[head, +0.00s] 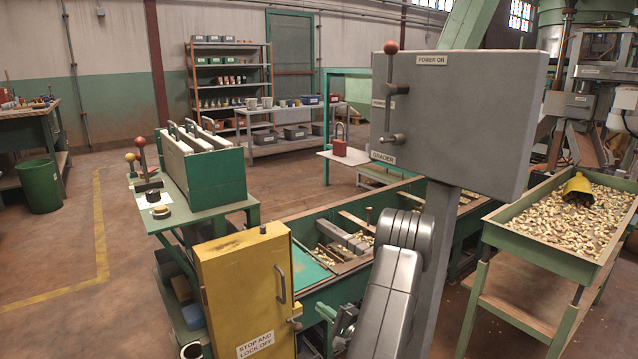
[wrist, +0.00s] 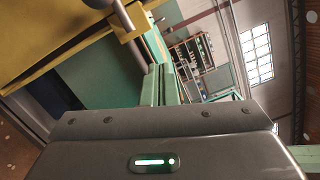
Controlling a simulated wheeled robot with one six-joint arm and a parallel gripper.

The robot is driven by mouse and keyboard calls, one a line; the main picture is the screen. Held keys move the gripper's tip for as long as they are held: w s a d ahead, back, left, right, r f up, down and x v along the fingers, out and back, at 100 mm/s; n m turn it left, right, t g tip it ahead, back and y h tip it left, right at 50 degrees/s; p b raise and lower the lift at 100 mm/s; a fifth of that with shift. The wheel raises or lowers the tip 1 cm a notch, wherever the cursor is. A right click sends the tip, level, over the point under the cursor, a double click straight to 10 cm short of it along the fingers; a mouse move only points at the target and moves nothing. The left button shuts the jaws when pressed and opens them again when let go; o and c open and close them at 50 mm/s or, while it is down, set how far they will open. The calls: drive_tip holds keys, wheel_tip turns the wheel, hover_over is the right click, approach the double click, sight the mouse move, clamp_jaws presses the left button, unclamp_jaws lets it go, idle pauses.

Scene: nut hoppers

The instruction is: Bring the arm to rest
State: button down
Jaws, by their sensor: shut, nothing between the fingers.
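My arm (head: 388,300) rises from the bottom of the head view, folded at a grey elbow in front of the grey post. My gripper (wrist: 160,72) is low beside the yellow cabinet, mostly hidden behind the arm in the head view. In the wrist view its dark housing with a green light fills the bottom, and its narrow fingers are together and empty. The yellow cabinet (head: 238,285), labelled "STOP AND LOCK OFF", has its door handle facing the arm; its yellow edge (wrist: 60,35) also shows close by in the wrist view.
A grey control box (head: 465,120) with a red-knobbed lever stands on a post close to the arm. Green hoppers (head: 310,225) with nuts lie behind. A nut tray (head: 520,240) with a yellow scoop (head: 577,187) is at right. Open floor (head: 60,260) lies at left.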

drive_tip(key=p+v, duration=0.1)
drive_tip(key=v, duration=0.6)
drive_tip(key=shift+s+d, duration=0.25)
drive_tip(key=shift+d, duration=0.05)
